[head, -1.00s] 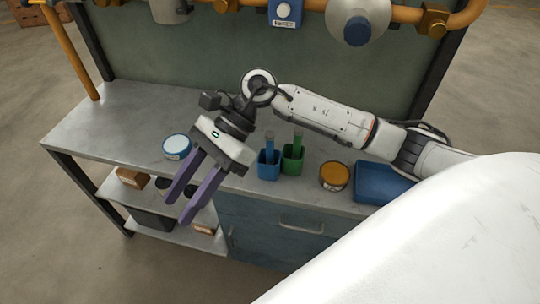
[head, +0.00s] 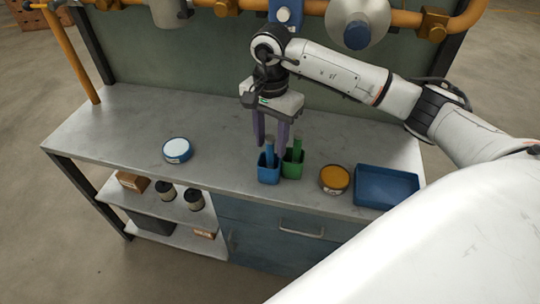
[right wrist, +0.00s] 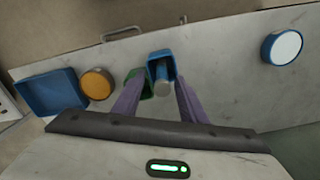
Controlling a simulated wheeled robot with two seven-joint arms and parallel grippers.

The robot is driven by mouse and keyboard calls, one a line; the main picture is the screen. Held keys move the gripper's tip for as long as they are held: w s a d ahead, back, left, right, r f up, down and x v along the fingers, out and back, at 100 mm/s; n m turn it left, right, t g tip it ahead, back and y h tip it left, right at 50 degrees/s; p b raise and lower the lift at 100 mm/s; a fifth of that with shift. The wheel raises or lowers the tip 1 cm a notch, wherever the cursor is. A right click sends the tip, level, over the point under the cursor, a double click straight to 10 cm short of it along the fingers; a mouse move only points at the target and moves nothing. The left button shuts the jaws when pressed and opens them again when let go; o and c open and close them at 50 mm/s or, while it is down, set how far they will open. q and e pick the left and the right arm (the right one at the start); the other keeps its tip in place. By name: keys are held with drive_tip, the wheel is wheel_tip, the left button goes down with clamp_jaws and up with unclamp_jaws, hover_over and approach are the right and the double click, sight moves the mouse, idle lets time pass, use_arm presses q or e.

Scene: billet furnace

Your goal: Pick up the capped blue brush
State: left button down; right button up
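The blue brush (head: 269,147) stands with its handle up in a blue cup-like holder (head: 268,174) on the workbench. In the right wrist view the brush handle (right wrist: 161,76) and the blue holder (right wrist: 154,60) lie between and beyond my finger tips. My right gripper (head: 270,142) points down, open and empty, with its purple fingers apart just behind and above the brush. The fingers do not visibly touch it. A green brush (head: 297,148) stands in a green holder (head: 292,167) close on the right. In the wrist view one finger partly hides the green holder. My left gripper is out of view.
On the workbench (head: 120,125), a white-topped blue tin (head: 177,150) stands left, with an orange-topped tin (head: 334,179) and a blue tray (head: 387,187) to the right. Pipes (head: 400,14) run above the back panel.

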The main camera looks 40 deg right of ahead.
sight(270, 148)
drive_tip(key=f, duration=0.3)
drive_tip(key=shift+w+f, duration=0.2)
drive_tip(key=shift+c, duration=0.2)
clamp_jaws()
drive_tip(key=shift+r, duration=0.1)
wheel_tip(270, 148, up, 10)
drive_tip(key=shift+f+b, duration=0.1)
drive_tip(key=shift+b, duration=0.2)
